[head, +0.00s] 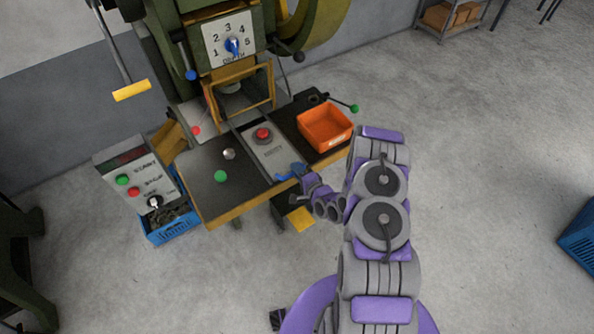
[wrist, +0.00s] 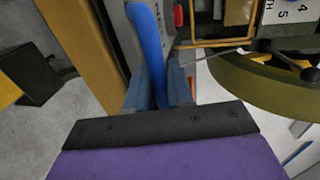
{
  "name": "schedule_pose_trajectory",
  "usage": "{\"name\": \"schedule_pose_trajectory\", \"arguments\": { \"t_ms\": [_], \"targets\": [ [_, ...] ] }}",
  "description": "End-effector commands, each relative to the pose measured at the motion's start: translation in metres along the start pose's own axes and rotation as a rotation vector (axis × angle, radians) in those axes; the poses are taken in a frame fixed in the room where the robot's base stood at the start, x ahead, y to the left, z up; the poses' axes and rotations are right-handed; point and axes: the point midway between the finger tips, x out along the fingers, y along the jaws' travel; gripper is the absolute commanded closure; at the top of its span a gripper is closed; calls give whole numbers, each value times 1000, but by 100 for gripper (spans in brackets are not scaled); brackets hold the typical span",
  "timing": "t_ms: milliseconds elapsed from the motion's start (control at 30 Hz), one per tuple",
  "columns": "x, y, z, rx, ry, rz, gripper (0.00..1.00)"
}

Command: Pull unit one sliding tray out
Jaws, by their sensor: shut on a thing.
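The sliding tray (head: 275,157) is a narrow grey plate set between the dark table tops of the press. It carries a red button (head: 263,134) and has a blue handle (head: 288,173) at its front end. In the wrist view the blue handle (wrist: 148,45) runs up from between my fingers, beside the grey tray surface (wrist: 120,40). My gripper (head: 298,174) is at the front edge of the table and shut on the blue handle. The fingers also show in the wrist view (wrist: 155,90), one on each side of the handle. Part of the handle is hidden by the gripper.
The press has a dial (head: 232,45) and a yellow frame (head: 243,88). An orange bin (head: 325,127) stands on the table at right. A control box (head: 138,178) and a blue crate (head: 172,225) are at left. A yellow pedal (head: 300,219) sits below. The floor at right is mostly clear.

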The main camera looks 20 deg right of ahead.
Motion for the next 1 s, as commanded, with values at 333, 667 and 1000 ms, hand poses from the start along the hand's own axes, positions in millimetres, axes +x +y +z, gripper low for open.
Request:
{"name": "schedule_pose_trajectory", "arguments": {
  "t_ms": [333, 667, 1000],
  "targets": [
    [-2, 1, 0, 1, -1, 3, 62],
    [-19, 1, -1, 4, 2, 5, 62],
    [-70, 0, -2, 5, 4, 3, 62]
  ]
}}
